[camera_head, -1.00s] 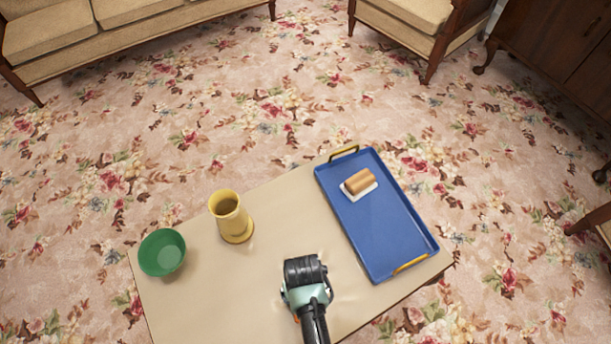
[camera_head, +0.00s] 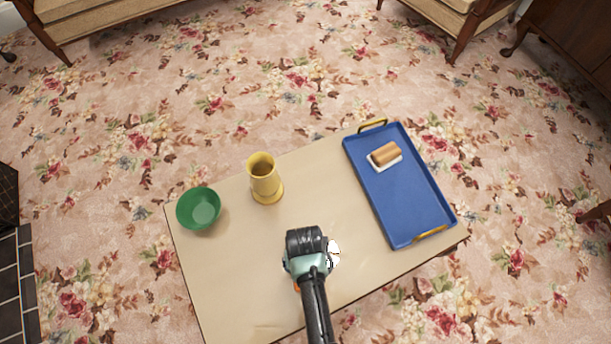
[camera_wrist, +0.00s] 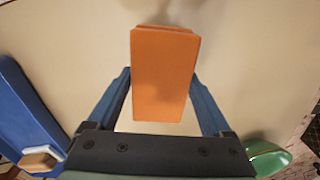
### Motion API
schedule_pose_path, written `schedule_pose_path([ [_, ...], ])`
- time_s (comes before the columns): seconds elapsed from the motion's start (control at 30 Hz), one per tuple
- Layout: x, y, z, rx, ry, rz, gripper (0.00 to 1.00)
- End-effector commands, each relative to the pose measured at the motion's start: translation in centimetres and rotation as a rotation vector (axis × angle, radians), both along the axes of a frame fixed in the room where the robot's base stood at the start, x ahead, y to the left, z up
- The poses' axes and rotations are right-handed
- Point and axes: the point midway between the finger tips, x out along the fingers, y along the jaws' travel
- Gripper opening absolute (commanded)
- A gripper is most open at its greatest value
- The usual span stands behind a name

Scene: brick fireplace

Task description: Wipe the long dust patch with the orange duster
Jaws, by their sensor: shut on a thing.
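My gripper (camera_head: 307,262) is over the near middle part of the beige table (camera_head: 235,275); in the head view its fingers are hidden beneath my arm. In the wrist view my gripper (camera_wrist: 161,85) is shut on the orange duster (camera_wrist: 164,76), a block with a finger on each side. The table top lies behind the duster; I cannot tell whether they touch. A faint dark smudge shows at the wrist view's top edge, but I cannot tell whether it is dust or shadow. No long dust patch can be made out clearly.
A blue tray (camera_head: 405,203) with a bread-like brown item (camera_head: 385,152) on a white base lies at right. The table's middle is clear.

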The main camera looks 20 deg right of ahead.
Motion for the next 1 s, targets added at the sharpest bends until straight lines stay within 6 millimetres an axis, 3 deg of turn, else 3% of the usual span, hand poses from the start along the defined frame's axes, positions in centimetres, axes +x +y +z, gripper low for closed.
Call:
schedule_pose_path([
  [0.03, 0.1, 0.0, 1.0, 0.0, -0.002, 0.0, 0.32],
  [0.5, 0.7, 0.0, 5.0, -0.001, -0.003, 0.001, 0.32],
  [1.0, 0.8, 0.0, 5.2, 0.0, -0.002, 0.001, 0.32],
])
